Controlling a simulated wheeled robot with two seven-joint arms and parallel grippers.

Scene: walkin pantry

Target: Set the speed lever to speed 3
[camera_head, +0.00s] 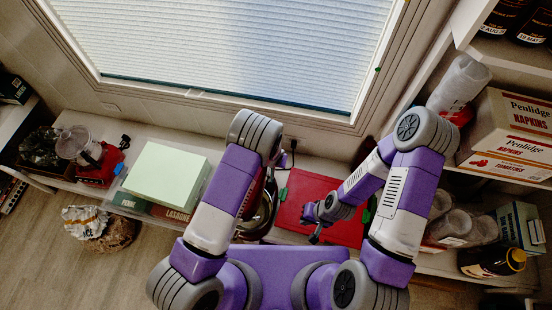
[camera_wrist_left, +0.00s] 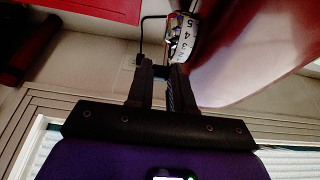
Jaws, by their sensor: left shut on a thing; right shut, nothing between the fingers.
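In the left wrist view, a glossy red appliance body (camera_wrist_left: 245,50) fills the upper right. Its pale speed scale (camera_wrist_left: 183,38) with dark numerals, 5, 4 and 3 among them, lies just beyond my left gripper (camera_wrist_left: 160,70). The left fingers are closed on a small dark piece beside the scale, seemingly the speed lever, mostly hidden by the fingertips. I cannot read which number it points to. In the head view my left arm hides that gripper and most of the appliance; a shiny metal bowl (camera_head: 264,214) shows beside it. My right gripper (camera_head: 314,238) is shut and empty.
A red board (camera_head: 300,193) lies on the counter below the window, by my right gripper. A pale green box (camera_head: 165,175) stands left of my left arm. A red-based food processor (camera_head: 97,170) is farther left. Shelves with napkin boxes (camera_head: 512,125) rise at the right.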

